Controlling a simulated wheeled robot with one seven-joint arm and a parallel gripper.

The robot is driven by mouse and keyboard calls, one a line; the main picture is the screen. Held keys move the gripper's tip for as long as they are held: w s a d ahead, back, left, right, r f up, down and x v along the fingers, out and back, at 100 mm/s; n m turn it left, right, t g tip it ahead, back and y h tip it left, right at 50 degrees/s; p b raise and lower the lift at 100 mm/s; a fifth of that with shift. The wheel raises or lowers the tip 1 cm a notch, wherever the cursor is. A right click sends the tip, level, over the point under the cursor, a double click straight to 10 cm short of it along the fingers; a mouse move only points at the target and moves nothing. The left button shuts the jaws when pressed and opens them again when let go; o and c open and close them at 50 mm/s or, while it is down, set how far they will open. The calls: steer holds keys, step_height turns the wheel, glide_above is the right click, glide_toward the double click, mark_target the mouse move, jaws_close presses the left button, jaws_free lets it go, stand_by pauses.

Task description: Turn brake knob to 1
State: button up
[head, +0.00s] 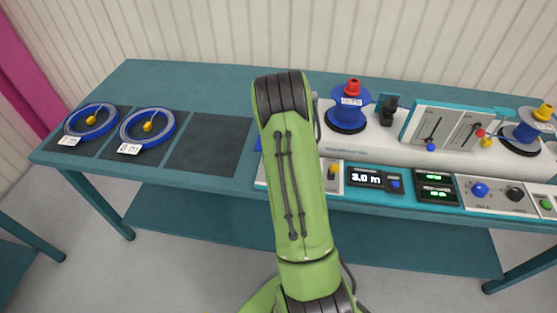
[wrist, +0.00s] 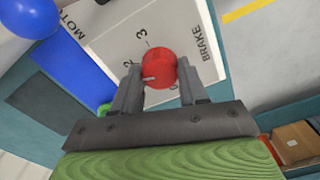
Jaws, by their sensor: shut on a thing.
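The brake knob (wrist: 160,68) is red and round, on a pale panel (wrist: 108,42) lettered BRAKE in the wrist view. My gripper (wrist: 159,76) is shut on it, one finger on each side. A short white mark on the knob faces left, toward the left finger. The numbers 2 and 3 show above and left of the knob. The 1 does not show; the left finger covers part of the scale. In the head view my green arm hides the knob and my gripper.
A blue ball-shaped knob (wrist: 28,16) stands left of the brake panel. In the head view, a display (head: 368,178) reads 3.0 m beside the arm. A blue reel with a red top (head: 348,110) stands behind the panels. Two blue cable coils (head: 92,122) (head: 146,128) lie at left beside an empty dark mat (head: 208,143).

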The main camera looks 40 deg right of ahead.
steer(key=n, duration=0.4)
steer(key=shift+n, duration=0.3)
steer(key=shift+n+b, duration=0.6)
steer(key=shift+n, duration=1.7)
steer(key=o, duration=1.1)
steer(key=shift+c, duration=0.2)
step_height(320, 180, up, 16)
steer(key=p, duration=0.3)
